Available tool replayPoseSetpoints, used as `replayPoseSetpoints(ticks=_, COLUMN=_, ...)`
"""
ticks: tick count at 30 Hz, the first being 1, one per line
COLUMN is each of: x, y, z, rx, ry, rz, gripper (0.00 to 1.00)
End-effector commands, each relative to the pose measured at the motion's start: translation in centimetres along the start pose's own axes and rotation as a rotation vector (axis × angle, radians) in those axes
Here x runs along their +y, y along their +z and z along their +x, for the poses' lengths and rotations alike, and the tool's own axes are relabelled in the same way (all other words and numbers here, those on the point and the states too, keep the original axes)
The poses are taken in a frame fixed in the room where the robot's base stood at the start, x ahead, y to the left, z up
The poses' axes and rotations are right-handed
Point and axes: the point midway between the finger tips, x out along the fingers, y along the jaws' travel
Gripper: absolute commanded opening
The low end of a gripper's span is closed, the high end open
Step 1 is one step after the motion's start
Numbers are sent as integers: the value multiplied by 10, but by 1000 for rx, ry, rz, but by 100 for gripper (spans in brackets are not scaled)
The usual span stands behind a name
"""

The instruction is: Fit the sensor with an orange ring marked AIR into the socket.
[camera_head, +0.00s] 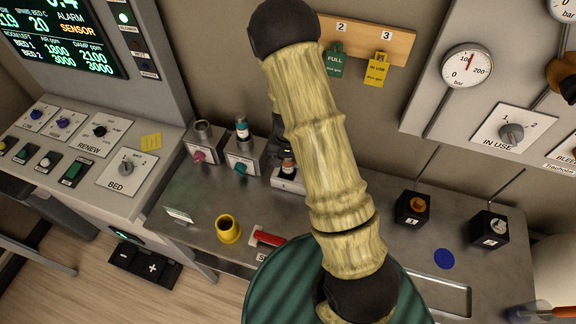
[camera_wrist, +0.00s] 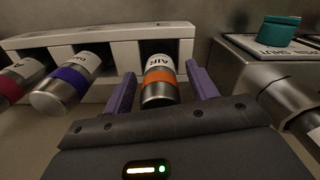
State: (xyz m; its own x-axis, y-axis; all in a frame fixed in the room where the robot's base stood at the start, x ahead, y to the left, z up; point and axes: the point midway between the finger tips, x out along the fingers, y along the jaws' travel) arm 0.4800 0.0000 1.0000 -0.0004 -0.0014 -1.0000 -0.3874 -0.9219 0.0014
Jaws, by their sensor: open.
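The sensor with an orange ring marked AIR (camera_wrist: 159,82) lies in a slot of a white rack (camera_wrist: 110,32) in the wrist view. My gripper (camera_wrist: 161,76) is open, with one purple finger on each side of this sensor. I cannot tell whether either finger touches it. In the head view the gripper is mostly hidden behind my sleeved arm. A metal block with a pink knob (camera_head: 197,156) has an empty-looking round socket (camera_head: 203,127) on top. The block beside it, with a teal knob (camera_head: 240,168), has a white and teal sensor (camera_head: 242,129) standing in its top.
A purple-ringed sensor (camera_wrist: 62,84) and a dark red-ringed one (camera_wrist: 20,80) sit left of the AIR sensor. A metal fitting (camera_wrist: 275,85) stands close on the right. A yellow cup (camera_head: 229,230), a red handle (camera_head: 269,238) and two black boxes (camera_head: 411,208) are on the bench.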

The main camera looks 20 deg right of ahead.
Motion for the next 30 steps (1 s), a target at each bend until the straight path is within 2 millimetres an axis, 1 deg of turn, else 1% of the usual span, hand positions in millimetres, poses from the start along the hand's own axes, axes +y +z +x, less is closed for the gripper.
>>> replayPoseSetpoints(ticks=1, x=0, y=0, z=0, rx=0, ry=0, rz=0, gripper=58)
replayPoseSetpoints(ticks=2, x=0, y=0, z=0, rx=0, ry=0, rz=0, gripper=54)
replayPoseSetpoints(ticks=3, x=0, y=0, z=0, rx=0, ry=0, rz=0, gripper=46)
replayPoseSetpoints(ticks=5, x=0, y=0, z=0, rx=0, ry=0, rz=0, gripper=34)
replayPoseSetpoints(ticks=9, x=0, y=0, z=0, rx=0, ry=0, rz=0, gripper=7)
replayPoseSetpoints(ticks=10, x=0, y=0, z=0, rx=1, ry=0, rz=0, gripper=3)
replayPoseSetpoints(ticks=17, x=0, y=0, z=-1, rx=1, ry=0, rz=0, gripper=3)
replayPoseSetpoints(ticks=20, x=0, y=-1, z=-5, rx=2, ry=-1, rz=-1, gripper=4)
replayPoseSetpoints(ticks=23, x=-1, y=-1, z=-14, rx=4, ry=-1, rz=-1, gripper=4)
replayPoseSetpoints(ticks=26, x=-1, y=-1, z=-27, rx=5, ry=-2, rz=-2, gripper=4)
replayPoseSetpoints(ticks=30, x=-1, y=-1, z=-53, rx=6, ry=-3, rz=-2, gripper=4)
